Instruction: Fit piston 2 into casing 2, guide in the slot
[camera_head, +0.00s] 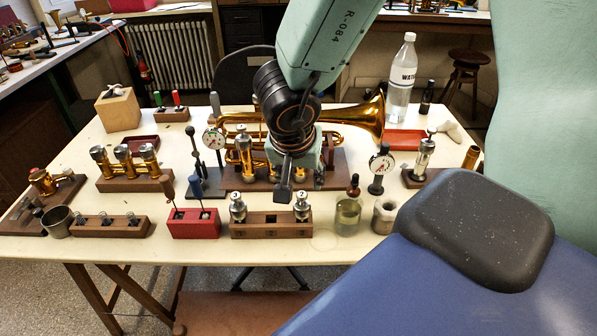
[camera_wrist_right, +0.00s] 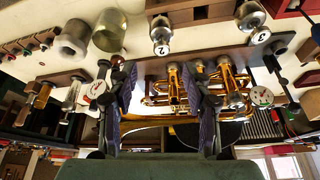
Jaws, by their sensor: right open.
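The brass horn (camera_head: 358,116) lies in a wooden stand on the table, and its valve casings show in the wrist view (camera_wrist_right: 228,80). My gripper and arm hide part of the casings in the head view, so I cannot make out casing 2 or its slot. The piston marked 2 (camera_head: 302,207) stands upright at the right end of a wooden rack (camera_head: 270,231); it also shows in the wrist view (camera_wrist_right: 161,35). My right gripper (camera_head: 300,180) is open and empty, between the rack and the horn; its spread fingers show in the wrist view (camera_wrist_right: 163,82). My left gripper is not in view.
The piston marked 3 (camera_head: 238,208) stands at the rack's left end. A glass jar (camera_head: 348,216) and metal cup (camera_head: 385,216) stand right of the rack. Dial gauges (camera_head: 381,166) flank the horn. A red block (camera_head: 194,224) holds upright tools at left.

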